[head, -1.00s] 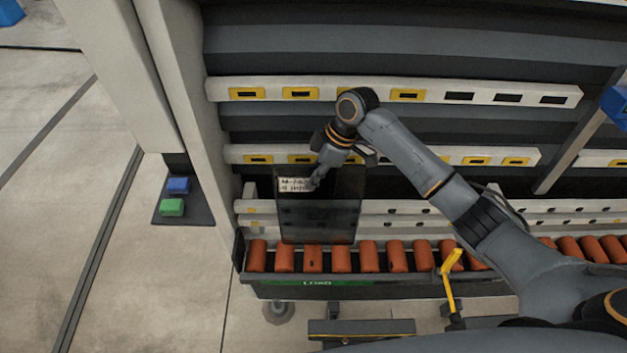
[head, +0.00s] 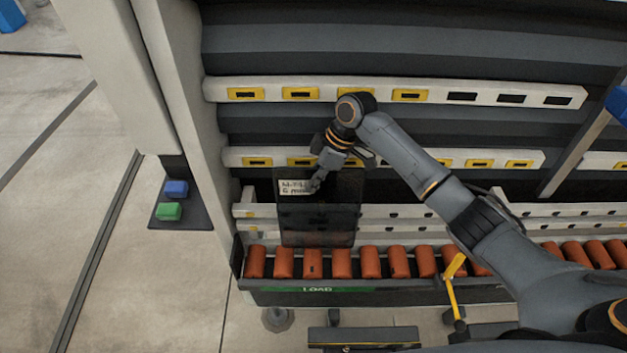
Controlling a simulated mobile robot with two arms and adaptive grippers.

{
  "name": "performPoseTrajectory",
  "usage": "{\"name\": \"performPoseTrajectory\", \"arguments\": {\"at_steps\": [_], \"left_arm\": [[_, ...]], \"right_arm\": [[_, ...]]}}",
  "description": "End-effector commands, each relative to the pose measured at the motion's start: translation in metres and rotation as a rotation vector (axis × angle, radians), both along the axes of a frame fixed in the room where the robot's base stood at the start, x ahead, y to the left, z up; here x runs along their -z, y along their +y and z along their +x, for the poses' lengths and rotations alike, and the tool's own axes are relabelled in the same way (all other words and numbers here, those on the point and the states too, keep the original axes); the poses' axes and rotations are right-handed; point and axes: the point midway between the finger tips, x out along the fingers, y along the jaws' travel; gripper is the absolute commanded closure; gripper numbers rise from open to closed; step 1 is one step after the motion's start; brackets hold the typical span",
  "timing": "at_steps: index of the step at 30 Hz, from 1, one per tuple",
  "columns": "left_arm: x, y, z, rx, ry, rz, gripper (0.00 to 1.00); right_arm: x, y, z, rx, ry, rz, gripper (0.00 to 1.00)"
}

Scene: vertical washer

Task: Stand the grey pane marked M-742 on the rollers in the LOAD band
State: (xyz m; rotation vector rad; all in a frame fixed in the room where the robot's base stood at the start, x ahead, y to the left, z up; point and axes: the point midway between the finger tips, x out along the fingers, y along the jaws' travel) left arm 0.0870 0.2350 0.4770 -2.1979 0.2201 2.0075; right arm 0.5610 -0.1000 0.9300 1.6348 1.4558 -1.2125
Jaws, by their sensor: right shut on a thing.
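The grey pane (head: 318,225) is dark and see-through, with a white label (head: 295,187) at its upper left whose text is too blurred to read. My right gripper (head: 318,183) is shut on the pane near its top edge, beside the label. The pane is upright, its lower edge at the orange rollers (head: 342,263); I cannot tell whether it touches them. It is above the green LOAD band (head: 318,289) on the front rail, toward the left end of the rollers. My left gripper is not in view.
A white frame post (head: 185,120) stands left of the rollers. A yellow lever (head: 452,285) rises at the front rail, right of the LOAD band. White slotted rails (head: 380,95) cross behind the pane. Blue and green blocks (head: 168,211) lie on a dark plate at left.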

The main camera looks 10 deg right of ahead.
Motion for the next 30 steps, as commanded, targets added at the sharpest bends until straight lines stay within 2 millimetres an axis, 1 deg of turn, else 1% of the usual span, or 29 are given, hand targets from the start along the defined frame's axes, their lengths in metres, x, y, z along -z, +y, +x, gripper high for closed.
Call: {"name": "performPoseTrajectory", "arguments": {"at_steps": [1,5,26,29,30], "left_arm": [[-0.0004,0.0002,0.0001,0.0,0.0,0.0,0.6],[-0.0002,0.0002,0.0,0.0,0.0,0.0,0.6],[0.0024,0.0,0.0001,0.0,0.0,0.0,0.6],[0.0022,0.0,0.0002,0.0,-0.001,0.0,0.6],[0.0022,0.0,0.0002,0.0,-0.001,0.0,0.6]], "right_arm": [[-0.0032,0.001,0.0014,0.0,-0.004,0.004,1.0],[-0.0027,0.001,0.0013,0.0,-0.004,0.004,1.0],[0.0059,0.0013,0.0003,0.0,-0.004,0.004,1.0],[0.0059,0.0013,0.0004,0.0,-0.004,0.004,0.81],[0.0061,0.0012,0.0002,0.0,-0.004,0.003,0.72]]}}
